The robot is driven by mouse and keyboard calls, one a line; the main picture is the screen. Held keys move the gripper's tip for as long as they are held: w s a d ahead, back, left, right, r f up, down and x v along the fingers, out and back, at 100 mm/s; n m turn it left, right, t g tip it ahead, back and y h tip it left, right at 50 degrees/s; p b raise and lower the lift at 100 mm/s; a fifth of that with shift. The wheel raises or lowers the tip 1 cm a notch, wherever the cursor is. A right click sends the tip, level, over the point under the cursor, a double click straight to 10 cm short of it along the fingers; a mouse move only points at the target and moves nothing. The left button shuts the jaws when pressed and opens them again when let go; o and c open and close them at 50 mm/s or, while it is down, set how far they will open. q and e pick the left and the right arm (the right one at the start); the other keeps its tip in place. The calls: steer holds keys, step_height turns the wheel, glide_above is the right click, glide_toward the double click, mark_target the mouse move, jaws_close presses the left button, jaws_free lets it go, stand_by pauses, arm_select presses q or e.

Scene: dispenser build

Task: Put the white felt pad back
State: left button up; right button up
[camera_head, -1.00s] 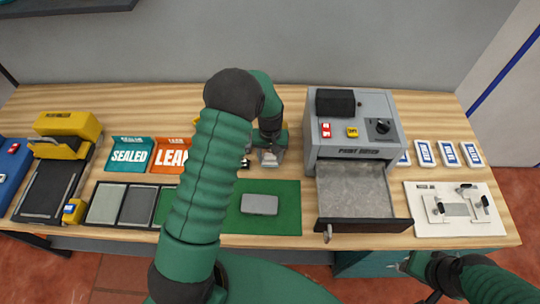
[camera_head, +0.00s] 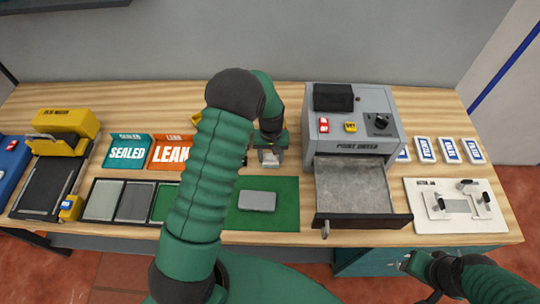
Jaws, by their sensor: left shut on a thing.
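My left gripper (camera_head: 268,158) points down over the wood behind the green mat (camera_head: 284,215). It is shut on a small pale thing, seemingly the white felt pad, mostly hidden by the fingers. I cannot tell whether the pad touches the table. A grey block (camera_head: 257,201) lies on the mat. A dark tray (camera_head: 121,224) at the left has light grey, darker grey and green areas; my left arm covers its right part. My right gripper (camera_head: 405,262) is low at the front right, off the table edge; its opening is unclear.
The grey print dryer (camera_head: 309,135) stands right of my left gripper with its drawer (camera_head: 340,222) pulled out. A white fixture board (camera_head: 425,224) and several blue-white cards (camera_head: 426,150) are further right. SEALED (camera_head: 127,153) and LEAK (camera_head: 168,153) bins and a yellow machine (camera_head: 66,123) are left.

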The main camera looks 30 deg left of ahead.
arm_select(q)
steer(key=shift+d+f, duration=0.15)
steer(key=shift+f, duration=0.1)
steer(key=o, duration=1.5)
steer(key=shift+a, duration=0.3)
steer(key=shift+o, duration=0.4)
steer(key=shift+d, duration=0.2)
steer(key=o, duration=0.4)
steer(key=shift+o, duration=0.2)
steer(key=shift+a, duration=0.1)
